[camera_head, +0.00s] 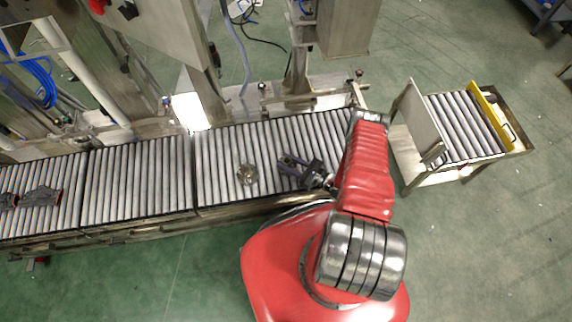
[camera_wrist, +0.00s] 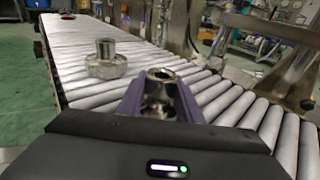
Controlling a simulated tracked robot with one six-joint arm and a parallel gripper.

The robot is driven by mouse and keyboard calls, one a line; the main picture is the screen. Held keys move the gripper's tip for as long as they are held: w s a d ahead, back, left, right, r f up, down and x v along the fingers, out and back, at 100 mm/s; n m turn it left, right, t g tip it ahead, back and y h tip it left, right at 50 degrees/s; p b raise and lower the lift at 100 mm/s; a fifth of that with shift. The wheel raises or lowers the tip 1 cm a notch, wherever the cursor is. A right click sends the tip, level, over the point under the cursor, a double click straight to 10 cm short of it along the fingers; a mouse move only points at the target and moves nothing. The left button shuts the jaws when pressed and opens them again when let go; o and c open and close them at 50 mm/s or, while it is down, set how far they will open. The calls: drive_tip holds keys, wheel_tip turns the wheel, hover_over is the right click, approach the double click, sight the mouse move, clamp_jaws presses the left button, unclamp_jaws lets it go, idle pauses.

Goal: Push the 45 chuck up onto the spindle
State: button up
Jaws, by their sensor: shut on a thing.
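My gripper (camera_wrist: 160,97) is shut on a small shiny metal chuck (camera_wrist: 160,76) with a dark socket opening facing up. In the head view my gripper (camera_head: 290,167) is over the right part of the roller conveyor, and the chuck in it is too small to make out. I cannot read a 45 on it. A second metal piece (camera_wrist: 106,62), a narrow cylinder on a wider round base, stands upright on the rollers ahead and to the left. It also shows in the head view (camera_head: 247,174), apart from my gripper. I cannot pick out the spindle for certain.
The roller conveyor (camera_head: 143,172) runs left across the view, mostly clear. Grey parts (camera_head: 40,196) lie at its far left. Metal machine columns (camera_head: 207,100) stand behind it. A separate roller cart (camera_head: 468,128) with a yellow edge stands at right. Green floor is open around.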

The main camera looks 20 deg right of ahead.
sight(287, 158)
clamp_jaws()
drive_tip(key=shift+r, duration=0.15)
drive_tip(key=shift+r, duration=1.4)
